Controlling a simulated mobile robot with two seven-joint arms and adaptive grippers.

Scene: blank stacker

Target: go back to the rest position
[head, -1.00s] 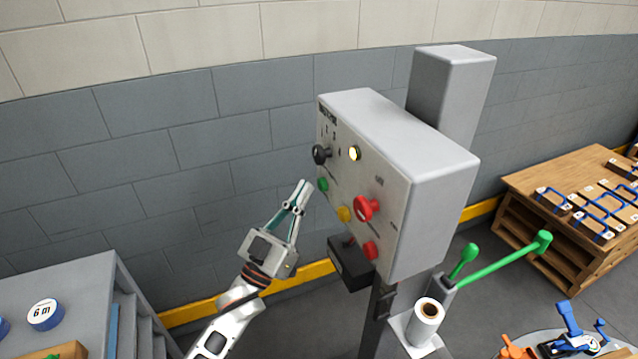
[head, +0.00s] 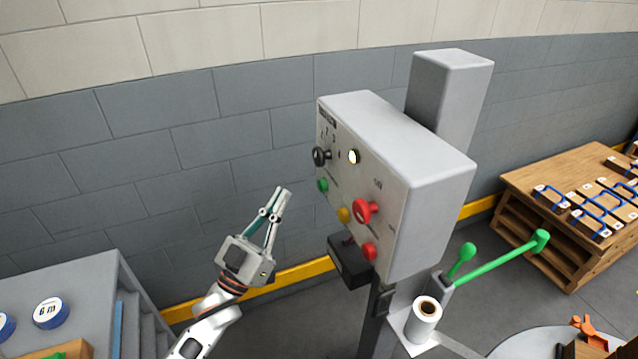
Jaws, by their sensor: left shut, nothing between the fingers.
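My left gripper (head: 281,192) is in the middle of the head view, pointing up and a little right. Its fingers are shut with nothing between them. It is apart from the grey control box (head: 420,165), to the left of its button face. The face carries a black selector knob (head: 320,156), a lit white lamp (head: 354,157), a green button (head: 322,186), a yellow button (head: 343,215), a red mushroom button (head: 366,211) and a lower red button (head: 369,251). My right gripper is not in view.
A grey cabinet (head: 92,268) with blue round items (head: 50,313) stands at lower left. A post (head: 450,95) rises behind the box. A wooden bench (head: 535,190) holds several blue-handled blocks. Open space lies left of the box.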

